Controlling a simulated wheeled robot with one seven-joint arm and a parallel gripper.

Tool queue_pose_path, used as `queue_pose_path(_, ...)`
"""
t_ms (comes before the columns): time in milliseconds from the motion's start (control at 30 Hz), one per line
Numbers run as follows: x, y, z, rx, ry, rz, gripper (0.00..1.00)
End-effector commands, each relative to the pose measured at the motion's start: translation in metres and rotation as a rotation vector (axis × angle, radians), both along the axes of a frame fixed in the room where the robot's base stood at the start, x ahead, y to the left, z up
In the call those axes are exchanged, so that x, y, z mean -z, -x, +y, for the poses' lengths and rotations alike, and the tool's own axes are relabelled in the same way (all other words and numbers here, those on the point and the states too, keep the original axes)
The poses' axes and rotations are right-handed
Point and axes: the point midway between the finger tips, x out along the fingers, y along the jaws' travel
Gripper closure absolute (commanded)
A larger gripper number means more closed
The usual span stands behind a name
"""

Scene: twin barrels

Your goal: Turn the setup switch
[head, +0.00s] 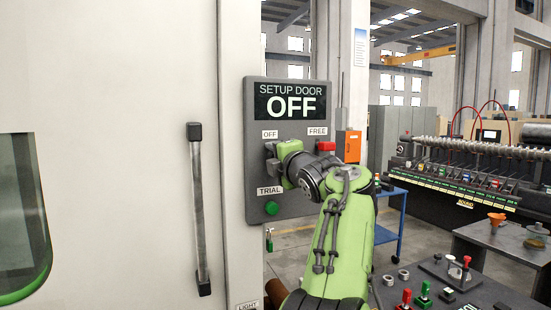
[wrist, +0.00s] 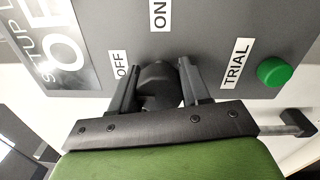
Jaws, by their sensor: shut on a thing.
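The setup switch is a dark round knob (wrist: 160,82) on the grey panel (head: 290,206), with labels reading OFF, ON and TRIAL around it in the wrist view. My gripper (wrist: 158,76) is shut on the knob, one finger on each side of it. In the head view my gripper (head: 274,160) is at the panel's left side, between the OFF and TRIAL labels, and mostly hides the knob. Which label the knob points to cannot be told. The display (head: 290,103) above reads SETUP DOOR OFF.
A green button (head: 271,208) sits below the TRIAL label, and a red part (head: 326,146) below the FREE label. A vertical door handle (head: 199,210) is left of the panel. A dark bench (head: 445,290) with coloured items stands at lower right.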

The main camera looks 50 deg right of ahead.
Motion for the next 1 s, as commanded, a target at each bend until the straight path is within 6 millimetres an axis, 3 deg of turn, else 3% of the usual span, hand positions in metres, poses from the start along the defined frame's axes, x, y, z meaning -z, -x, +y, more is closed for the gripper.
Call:
queue_pose_path(167, 0.0, 0.0, -0.001, 0.002, -0.002, 0.001, 0.84)
queue_pose_path(200, 0.0, 0.0, -0.001, 0.002, -0.001, 0.0, 0.51)
queue_pose_path(367, 0.0, 0.0, 0.0, 0.001, -0.001, 0.0, 0.29)
queue_pose_path(667, 0.0, 0.003, 0.002, 0.002, 0.0, -0.002, 0.29)
queue_pose_path(767, 0.002, 0.017, 0.009, 0.003, 0.0, -0.003, 0.29)
queue_pose_path(1000, 0.004, 0.075, 0.044, 0.004, 0.001, -0.004, 0.29)
